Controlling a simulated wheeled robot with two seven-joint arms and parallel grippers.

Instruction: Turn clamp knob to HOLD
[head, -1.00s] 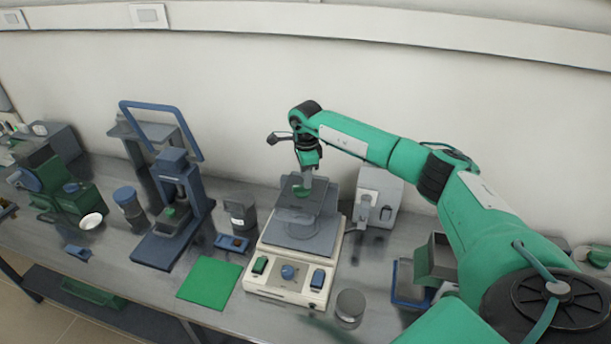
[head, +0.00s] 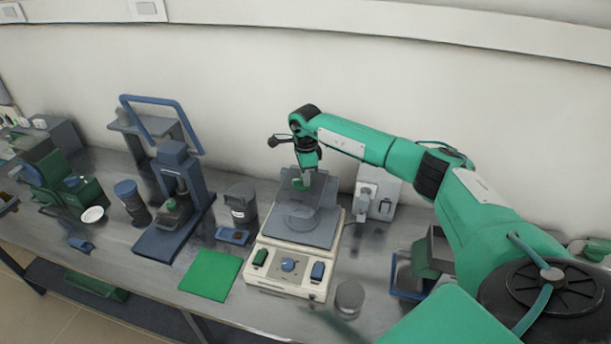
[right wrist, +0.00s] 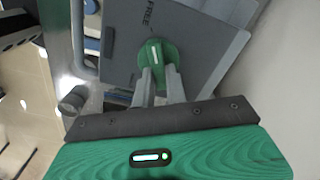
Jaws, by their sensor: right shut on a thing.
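The clamp knob (right wrist: 157,52) is green with a white pointer line. It sits on a dark grey plate (right wrist: 112,62), and its line points roughly at the printed word FREE (right wrist: 150,14). No HOLD mark can be read. My right gripper (right wrist: 160,74) is shut on the knob, with one grey finger on each side. In the head view the right gripper (head: 306,182) is at the grey upright panel at the back of a cream bench device (head: 330,262), and the knob shows there only as a small green patch. My left gripper is not in view.
The cream device has a blue dial (head: 288,265) at its front. A grey-white box (head: 376,195) stands close on its right. A green mat (head: 211,275), a blue press (head: 178,205) and a dark jar (head: 241,206) are on its left. A grey cylinder (head: 349,298) stands at its front right.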

